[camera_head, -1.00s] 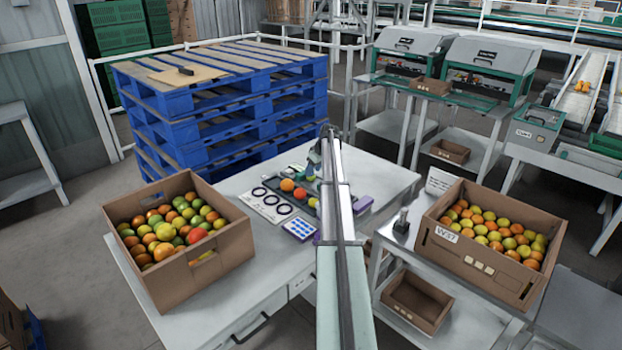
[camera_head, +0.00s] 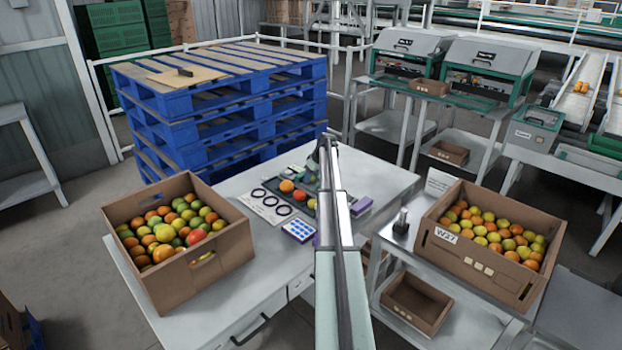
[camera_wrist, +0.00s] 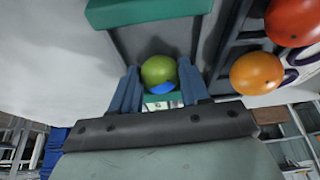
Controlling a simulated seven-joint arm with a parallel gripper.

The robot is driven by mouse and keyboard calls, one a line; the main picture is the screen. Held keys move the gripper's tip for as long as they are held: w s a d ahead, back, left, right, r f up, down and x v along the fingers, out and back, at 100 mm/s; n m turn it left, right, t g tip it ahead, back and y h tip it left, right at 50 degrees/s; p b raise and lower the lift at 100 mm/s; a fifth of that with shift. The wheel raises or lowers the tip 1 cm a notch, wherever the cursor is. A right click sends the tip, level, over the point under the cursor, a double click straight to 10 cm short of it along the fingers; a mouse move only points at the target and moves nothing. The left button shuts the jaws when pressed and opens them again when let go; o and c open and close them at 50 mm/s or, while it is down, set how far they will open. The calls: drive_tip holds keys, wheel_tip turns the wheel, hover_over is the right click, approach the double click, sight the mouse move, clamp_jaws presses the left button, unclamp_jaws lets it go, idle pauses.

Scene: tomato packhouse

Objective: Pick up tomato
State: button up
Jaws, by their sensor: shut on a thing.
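A green tomato (camera_wrist: 158,70) sits between the two blue-grey fingers of my gripper (camera_wrist: 158,78) in the wrist view, and the fingers are shut on it. An orange tomato (camera_wrist: 256,74) and a red tomato (camera_wrist: 292,20) lie to the right of my gripper in the wrist view. In the head view, tomatoes (camera_head: 286,186) rest in a dark tray on the grey table (camera_head: 240,295). My arm hides the gripper and the held tomato there.
A cardboard box (camera_head: 200,287) of mixed tomatoes stands at the table's left front. Another box (camera_head: 485,275) of tomatoes stands on a side table at right. A card with dark rings (camera_head: 270,206) and a blue-dotted box (camera_head: 299,231) lie beside the tray. Stacked blue pallets (camera_head: 225,115) stand behind.

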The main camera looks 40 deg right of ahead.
drive_tip(key=r, duration=0.9)
drive_tip(key=shift+w+a+r, duration=0.35)
drive_tip(key=shift+w+a, duration=0.05)
drive_tip(key=w+a+f, duration=0.1)
drive_tip(key=w+a, duration=0.2)
drive_tip(key=a, duration=0.4)
drive_tip(key=w+a+f+n, duration=0.1)
drive_tip(key=w+a+f, duration=0.1)
drive_tip(key=a, duration=0.5)
drive_tip(key=w+a+f+n, duration=0.1)
drive_tip(key=w+a+f, duration=0.1)
drive_tip(key=a, duration=0.5)
drive_tip(key=shift+w+y, duration=0.3)
drive_tip(key=shift+w, duration=0.55)
drive_tip(key=shift+s+d+m, duration=0.1)
drive_tip(key=shift+s+m, duration=0.1)
drive_tip(key=shift+m, duration=0.1)
drive_tip(key=shift+w+d+r+m, duration=0.1)
drive_tip(key=shift+w+d+m, duration=0.25)
drive_tip(key=shift+m, duration=0.35)
drive_tip(key=shift+f, duration=2.3)
drive_tip(key=shift+f, duration=0.2)
